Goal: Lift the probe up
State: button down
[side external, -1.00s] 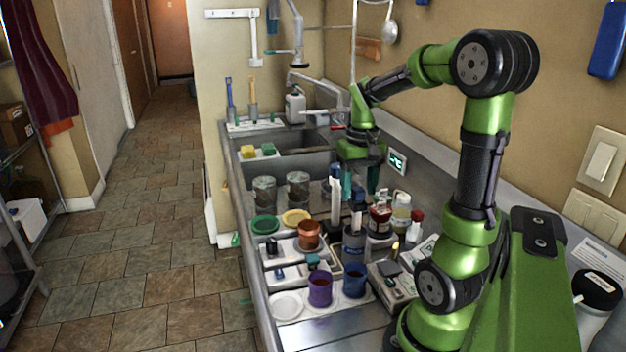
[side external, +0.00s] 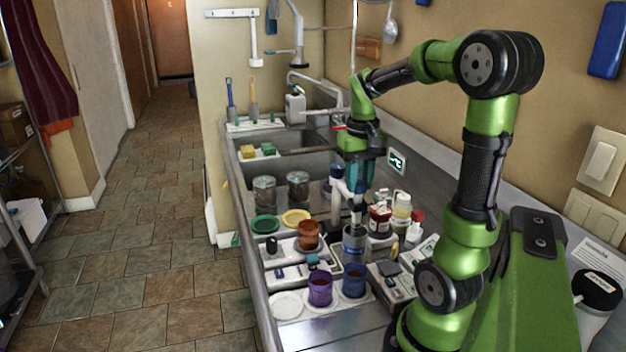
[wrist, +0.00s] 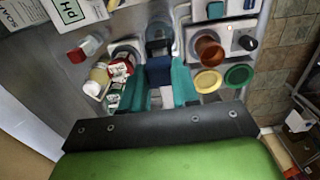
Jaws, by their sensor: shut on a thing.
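My gripper (side external: 356,178) has teal fingers and is shut on the probe (side external: 357,204), a slim upright piece with dark blue and pale parts. Below the fingers, the probe's lower part stands at a dark grey-blue holder cup (side external: 353,243). I cannot tell how deep its lower end sits. In the wrist view, the teal fingers of my gripper (wrist: 160,84) press on both sides of the probe's dark blue part (wrist: 160,69), with the holder just beyond. Another white stick with a blue top (side external: 337,186) stands close to the left of the fingers.
Bottles with red and white caps (side external: 402,208) crowd the right of the holder. An orange-brown cup (side external: 309,234), a purple cup (side external: 320,288) and a blue cup (side external: 354,280) stand to the left and in front. Two metal canisters (side external: 298,187) and the sink lie behind.

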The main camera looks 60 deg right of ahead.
notch_tip(320, 180, up, 4)
jog(key=shift+r, duration=0.15)
jog(key=c, duration=0.8)
grip_release()
jog(key=shift+c, duration=0.2)
notch_tip(320, 180, up, 17)
